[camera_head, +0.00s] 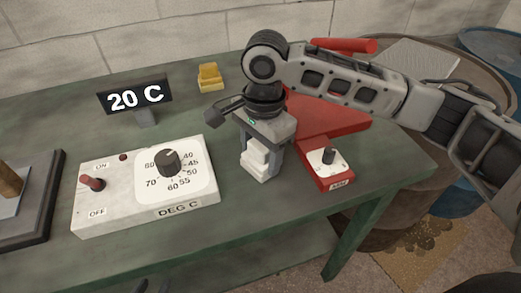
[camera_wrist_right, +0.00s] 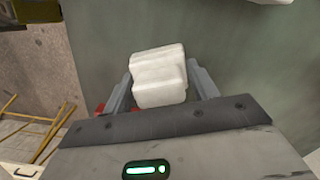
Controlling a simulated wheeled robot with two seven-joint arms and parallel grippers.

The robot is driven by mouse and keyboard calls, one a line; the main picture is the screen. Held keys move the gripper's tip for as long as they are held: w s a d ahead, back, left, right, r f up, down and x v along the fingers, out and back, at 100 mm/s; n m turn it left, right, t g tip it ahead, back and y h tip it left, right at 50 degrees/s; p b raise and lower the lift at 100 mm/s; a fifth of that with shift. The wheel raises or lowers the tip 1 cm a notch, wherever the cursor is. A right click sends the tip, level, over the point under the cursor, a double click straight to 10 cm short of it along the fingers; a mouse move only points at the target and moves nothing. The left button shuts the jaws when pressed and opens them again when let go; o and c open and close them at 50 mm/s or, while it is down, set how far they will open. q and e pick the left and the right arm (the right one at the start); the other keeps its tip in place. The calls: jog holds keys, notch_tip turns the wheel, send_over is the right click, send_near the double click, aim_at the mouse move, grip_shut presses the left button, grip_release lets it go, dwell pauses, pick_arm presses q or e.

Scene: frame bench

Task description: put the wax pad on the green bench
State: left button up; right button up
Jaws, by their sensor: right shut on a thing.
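A white, layered block, which I take for the wax pad (camera_head: 256,160), is between the fingers of my right gripper (camera_head: 262,162). It also shows in the right wrist view (camera_wrist_right: 158,76), with a finger on each side. My right gripper is shut on it and points down over the green bench (camera_head: 240,218), between the control box and the red thing. I cannot tell whether the pad touches the bench top.
A control box (camera_head: 142,212) with a dial and switch stands left of the pad. A red device (camera_head: 325,165) with a small knob lies to the right. A yellow block (camera_head: 209,78) and a "20 C" display (camera_head: 135,97) are behind. Barrels stand beyond the bench's right edge.

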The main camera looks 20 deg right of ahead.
jog(key=o, duration=1)
jog(key=shift+f, duration=0.1)
jog(key=r, duration=0.7)
jog(key=r+p, duration=0.1)
jog(key=r, duration=0.3)
jog(key=shift+w+d+r, duration=0.1)
jog(key=shift+d+r, duration=0.15)
jog(key=shift+r, duration=0.4)
jog(key=shift+f, duration=0.1)
